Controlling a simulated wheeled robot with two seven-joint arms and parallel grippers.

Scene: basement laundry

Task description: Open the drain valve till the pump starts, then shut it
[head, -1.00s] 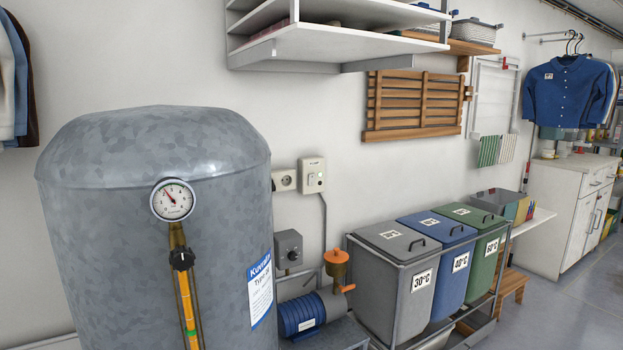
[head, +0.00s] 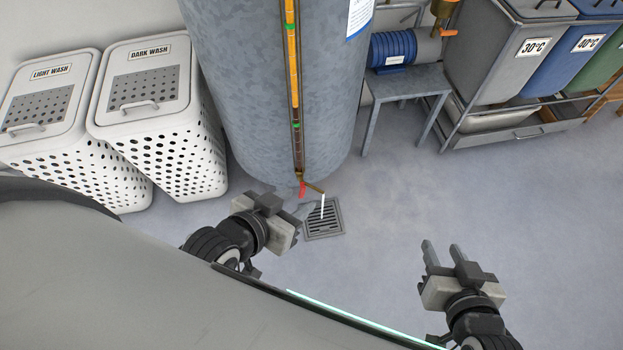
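The drain valve's red handle (head: 302,188) and brass spout (head: 315,187) are low on the front of the grey tank (head: 262,95). A white streak (head: 322,206) like running water drops from the spout towards the floor drain grate (head: 335,222). My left gripper (head: 303,209) is just below and left of the valve, apart from the handle as far as I can see; its finger gap is unclear. My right gripper (head: 444,249) is open and empty over the floor at right. The blue pump (head: 393,48) is on a grey stand; whether it runs cannot be told.
Two white perforated hampers (head: 165,150) stand left of the tank. The pump's stand (head: 410,83) is to its right, then a rack (head: 520,135) of sorting bins (head: 515,60).

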